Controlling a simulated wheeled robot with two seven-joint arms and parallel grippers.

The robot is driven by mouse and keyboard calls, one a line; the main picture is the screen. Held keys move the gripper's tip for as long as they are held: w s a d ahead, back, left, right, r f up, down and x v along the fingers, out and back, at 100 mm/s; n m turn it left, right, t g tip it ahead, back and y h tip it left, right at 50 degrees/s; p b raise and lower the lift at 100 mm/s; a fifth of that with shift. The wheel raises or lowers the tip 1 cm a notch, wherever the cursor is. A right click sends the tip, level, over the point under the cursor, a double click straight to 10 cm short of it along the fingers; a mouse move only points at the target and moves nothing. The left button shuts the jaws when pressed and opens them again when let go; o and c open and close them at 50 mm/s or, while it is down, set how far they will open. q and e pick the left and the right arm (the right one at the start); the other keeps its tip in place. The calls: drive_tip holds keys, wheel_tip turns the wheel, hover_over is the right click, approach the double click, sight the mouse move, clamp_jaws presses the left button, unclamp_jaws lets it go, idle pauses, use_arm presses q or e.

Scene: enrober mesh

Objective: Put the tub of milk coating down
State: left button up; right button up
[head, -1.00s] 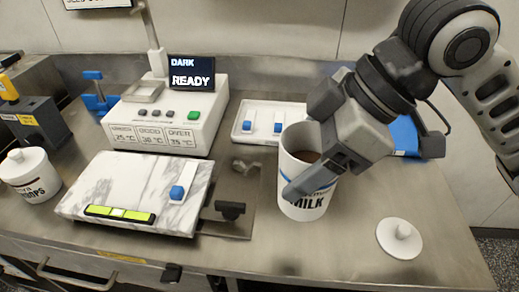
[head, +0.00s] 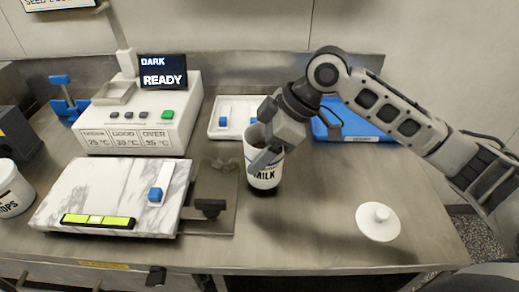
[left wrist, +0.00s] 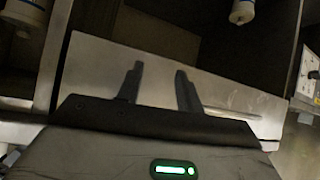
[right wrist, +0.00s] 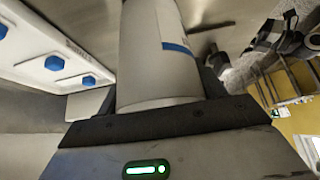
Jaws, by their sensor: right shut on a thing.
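The tub of milk coating (head: 261,179) is a white cup with a blue band and the word MILK. It is upright at the middle of the steel bench, right of the marble slab. My right gripper (head: 266,155) is shut on its side and hides part of its rim. The tub fills the space between the jaws in the right wrist view (right wrist: 150,55). A dark shadow lies at its base; I cannot tell whether it touches the bench. My left gripper (left wrist: 160,85) is open and empty in the left wrist view, and out of the head view.
A white lid (head: 378,222) with a knob lies at right. The marble slab (head: 85,185) and the tempering machine (head: 140,118) stand at left. A white tray (head: 233,132) and a blue tray (head: 352,128) are behind. Bare bench (head: 320,205) lies between tub and lid.

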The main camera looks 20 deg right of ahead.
drive_tip(key=shift+f, duration=0.6)
drive_tip(key=shift+f, duration=0.1)
drive_tip(key=o, duration=1.3)
drive_tip(key=shift+f, duration=0.1)
drive_tip(key=shift+c, duration=0.2)
